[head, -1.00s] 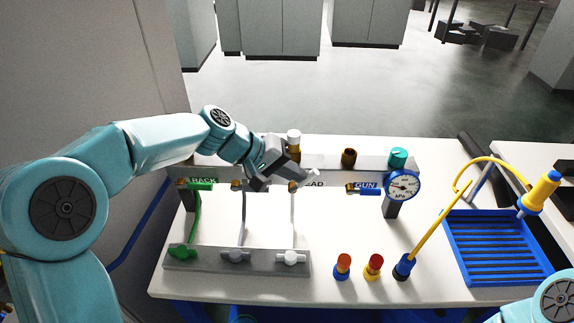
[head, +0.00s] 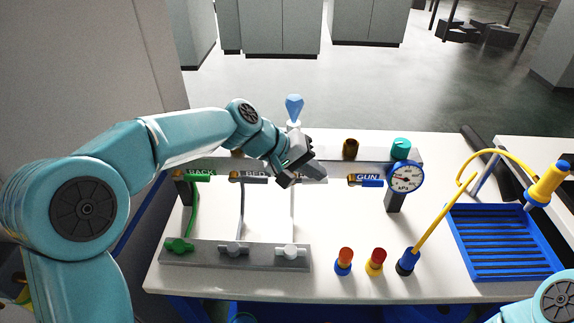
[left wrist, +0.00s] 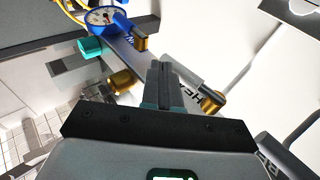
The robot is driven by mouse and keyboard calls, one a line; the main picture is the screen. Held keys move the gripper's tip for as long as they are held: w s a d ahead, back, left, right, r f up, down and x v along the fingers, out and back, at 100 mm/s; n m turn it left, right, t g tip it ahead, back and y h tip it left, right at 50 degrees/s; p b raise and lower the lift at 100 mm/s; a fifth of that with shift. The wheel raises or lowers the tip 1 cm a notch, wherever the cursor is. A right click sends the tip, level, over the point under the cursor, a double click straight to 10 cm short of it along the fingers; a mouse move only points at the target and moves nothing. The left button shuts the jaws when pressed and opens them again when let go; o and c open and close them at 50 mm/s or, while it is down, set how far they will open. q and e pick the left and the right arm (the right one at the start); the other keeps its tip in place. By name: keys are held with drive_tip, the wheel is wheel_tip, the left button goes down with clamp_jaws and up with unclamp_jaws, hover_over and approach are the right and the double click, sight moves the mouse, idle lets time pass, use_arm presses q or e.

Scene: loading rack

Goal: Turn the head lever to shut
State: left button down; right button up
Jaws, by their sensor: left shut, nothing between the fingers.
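The head valve on the grey manifold rail has a brass body (left wrist: 212,101) and a pale grey lever (left wrist: 203,75) that lies along the rail in the left wrist view. In the head view my gripper covers most of this valve and its label. My left gripper (head: 318,176) is shut and empty, with its fingers over the rail at the head valve. In the left wrist view the closed fingers (left wrist: 163,80) are beside the lever; I cannot tell whether they touch it.
A green rack lever (head: 199,177), grey bed lever (head: 255,181) and blue gun lever (head: 371,183) share the rail. A pressure gauge (head: 405,177) stands at its right end. A blue drop-shaped thing (head: 294,106) stands above a white port. A blue tray (head: 503,275) is at right.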

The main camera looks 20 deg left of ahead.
use_arm(q)
drive_tip(key=shift+d+f, duration=0.1)
drive_tip(key=shift+f, duration=0.05)
idle(0.3)
wheel_tip(320, 180, up, 14)
drive_tip(key=s+p, duration=0.2)
drive_tip(key=s, duration=0.1)
drive_tip(key=shift+f+p, duration=0.15)
drive_tip(key=shift+p, duration=0.15)
